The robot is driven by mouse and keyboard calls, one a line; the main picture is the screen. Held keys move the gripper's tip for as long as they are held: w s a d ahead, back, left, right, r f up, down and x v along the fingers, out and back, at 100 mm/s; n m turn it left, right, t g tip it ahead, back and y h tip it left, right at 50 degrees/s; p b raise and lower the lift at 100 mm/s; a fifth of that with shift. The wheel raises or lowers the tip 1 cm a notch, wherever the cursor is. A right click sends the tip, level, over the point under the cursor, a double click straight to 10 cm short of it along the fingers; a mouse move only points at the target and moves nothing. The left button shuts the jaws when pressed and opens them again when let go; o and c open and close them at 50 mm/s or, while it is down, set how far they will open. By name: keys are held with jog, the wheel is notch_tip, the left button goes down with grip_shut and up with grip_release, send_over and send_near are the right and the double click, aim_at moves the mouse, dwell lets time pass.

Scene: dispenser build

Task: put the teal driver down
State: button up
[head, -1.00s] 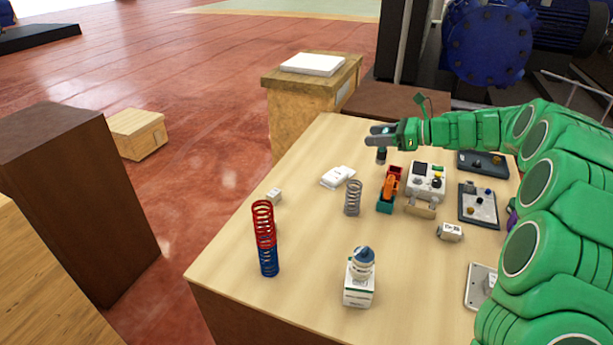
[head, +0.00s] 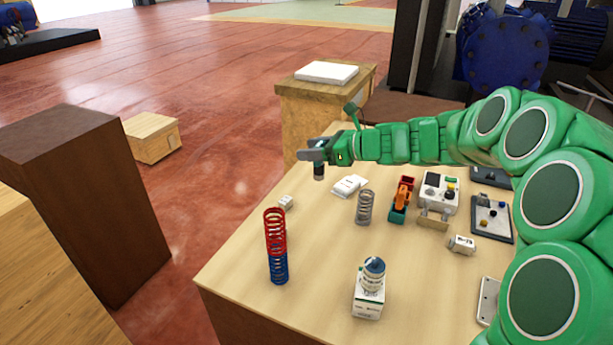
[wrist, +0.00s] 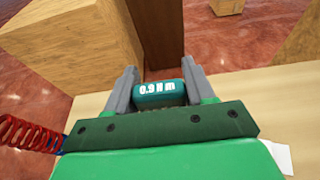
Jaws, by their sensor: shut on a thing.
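The teal driver (wrist: 160,94) is between the two grey fingers in the wrist view, with "0.9 N m" printed on its teal end. My gripper (head: 316,152) is shut on it. In the head view the driver's dark lower part (head: 319,172) hangs below the fingers, roughly upright. It is held above the far left part of the wooden table (head: 235,265). Its tip looks clear of the surface, but the exact gap is hard to tell.
A red and blue spring (head: 276,245), a small white block (head: 286,202), white boxes (head: 349,186) and a grey spring (head: 365,207) stand nearby. A bottle on a box (head: 370,287) is at the front. Bare wood lies between them.

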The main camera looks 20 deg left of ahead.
jog(key=shift+w+a+f, duration=1.25)
jog(key=shift+w+f, duration=0.55)
jog(key=shift+f, duration=0.3)
jog(key=shift+w+a+f, duration=1.25)
jog(key=shift+w+f, duration=0.5)
jog(key=shift+f, duration=0.35)
jog(key=shift+w+a+f, duration=1.25)
jog(key=shift+w+f, duration=0.55)
jog(key=shift+f, duration=0.3)
jog(key=shift+f, duration=0.15)
jog(key=o, duration=1.1)
jog(key=shift+o, duration=0.2)
jog(key=v, duration=1.2)
